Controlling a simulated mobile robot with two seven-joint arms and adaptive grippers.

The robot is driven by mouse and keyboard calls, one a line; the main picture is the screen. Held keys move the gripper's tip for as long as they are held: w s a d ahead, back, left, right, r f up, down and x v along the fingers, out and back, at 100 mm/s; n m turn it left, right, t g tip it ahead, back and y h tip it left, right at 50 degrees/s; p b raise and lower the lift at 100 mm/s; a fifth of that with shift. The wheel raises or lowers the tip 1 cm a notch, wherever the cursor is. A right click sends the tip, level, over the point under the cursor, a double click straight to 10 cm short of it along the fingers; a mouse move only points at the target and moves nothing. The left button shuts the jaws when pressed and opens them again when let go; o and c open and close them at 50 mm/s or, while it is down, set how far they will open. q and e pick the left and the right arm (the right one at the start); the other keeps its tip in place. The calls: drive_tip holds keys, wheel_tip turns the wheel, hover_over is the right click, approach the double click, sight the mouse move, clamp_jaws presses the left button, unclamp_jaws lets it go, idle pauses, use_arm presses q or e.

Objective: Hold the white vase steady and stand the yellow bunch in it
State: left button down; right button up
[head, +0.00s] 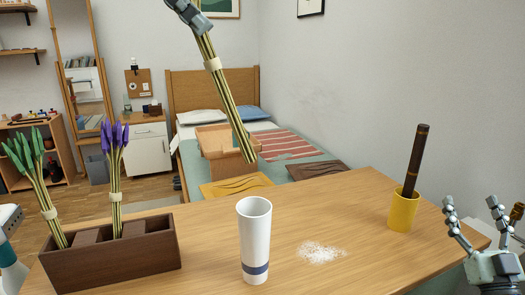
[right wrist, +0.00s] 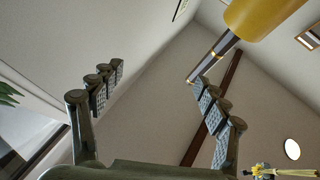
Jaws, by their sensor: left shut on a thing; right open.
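The white vase (head: 255,235), with a blue band near its foot, stands upright and open at the front middle of the table. My left gripper (head: 192,18), at the top of the head view, is shut on a bunch of green-yellow stems (head: 230,105) tied with a pale band. The stems slant down to the right, their lower ends above and behind the vase. My right gripper (head: 482,222) is open and empty, well right of the vase.
A dark wooden holder (head: 115,262) at the left carries a green bunch (head: 32,165) and a purple bunch (head: 115,150). A yellow cup (head: 402,212) with a dark rod stands between vase and right gripper. White grains (head: 320,252) lie right of the vase.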

drive_tip(key=s+a+r+m+t+y, duration=0.1)
drive_tip(key=a+r+m+y, duration=0.15)
drive_tip(key=a, duration=0.45)
drive_tip(key=a+r+m+t+y, duration=0.15)
drive_tip(key=a+r, duration=0.25)
drive_tip(key=a, duration=0.4)
drive_tip(key=m+g+y, duration=0.1)
drive_tip(key=m+g, duration=0.8)
drive_tip(key=m, duration=2.2)
approach(256, 239)
drive_tip(key=w, duration=1.3)
drive_tip(key=shift+a+f, duration=0.1)
drive_tip(key=shift+a, duration=0.15)
